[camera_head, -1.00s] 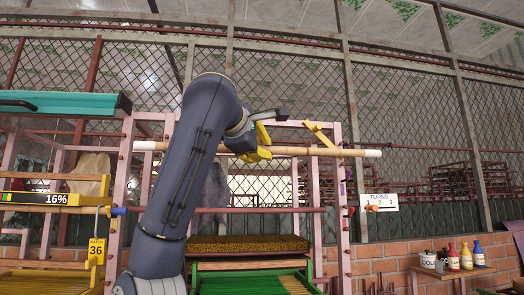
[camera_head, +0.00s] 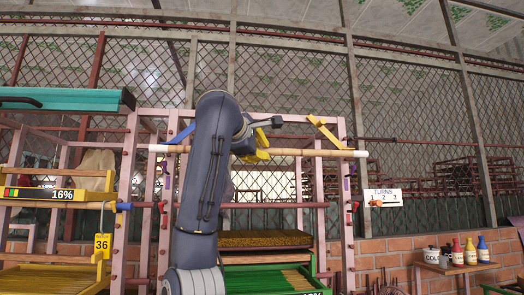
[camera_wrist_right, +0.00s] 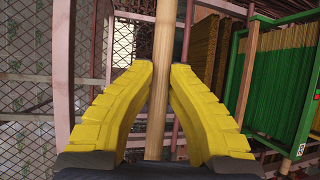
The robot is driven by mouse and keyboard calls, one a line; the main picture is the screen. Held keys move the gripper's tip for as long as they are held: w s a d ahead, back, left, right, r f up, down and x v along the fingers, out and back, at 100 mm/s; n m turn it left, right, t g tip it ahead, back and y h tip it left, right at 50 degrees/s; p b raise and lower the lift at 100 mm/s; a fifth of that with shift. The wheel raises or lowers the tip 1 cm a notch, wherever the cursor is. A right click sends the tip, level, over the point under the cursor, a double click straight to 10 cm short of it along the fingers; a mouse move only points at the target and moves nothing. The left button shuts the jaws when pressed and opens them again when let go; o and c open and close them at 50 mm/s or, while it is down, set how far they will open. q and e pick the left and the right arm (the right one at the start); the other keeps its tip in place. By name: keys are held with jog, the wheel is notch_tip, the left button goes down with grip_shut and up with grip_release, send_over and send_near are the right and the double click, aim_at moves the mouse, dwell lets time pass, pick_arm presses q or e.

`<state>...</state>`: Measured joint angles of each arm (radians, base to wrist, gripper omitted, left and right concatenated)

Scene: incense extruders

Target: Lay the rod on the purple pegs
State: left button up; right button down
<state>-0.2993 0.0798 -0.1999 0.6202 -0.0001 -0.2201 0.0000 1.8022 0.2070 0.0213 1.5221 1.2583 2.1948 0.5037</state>
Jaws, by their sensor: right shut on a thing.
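The rod (camera_head: 300,152) is pale wood with white ends. It lies nearly level across the upper part of the pink rack (camera_head: 345,240). My right gripper (camera_head: 262,148) is shut on the rod near its middle. In the right wrist view its yellow fingers (camera_wrist_right: 160,85) stand on both sides of the rod (camera_wrist_right: 163,60). A small purple peg (camera_head: 347,184) shows on the right post, below the rod's level. My left gripper is not in view.
A yellow peg (camera_head: 324,131) and a blue peg (camera_head: 182,134) stick out near the rod's height. Red pegs (camera_head: 353,206) sit lower. A green tray of sticks (camera_head: 270,280) is below.

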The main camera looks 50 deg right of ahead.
jog(key=w+d+f, duration=0.3)
jog(key=w, duration=0.1)
jog(key=shift+d+f, duration=0.35)
jog(key=shift+f, duration=0.05)
dwell(0.5)
dwell(0.4)
jog(key=c, duration=1)
grip_release()
jog(key=shift+s+a, duration=3.4)
jog(key=shift+s, duration=0.25)
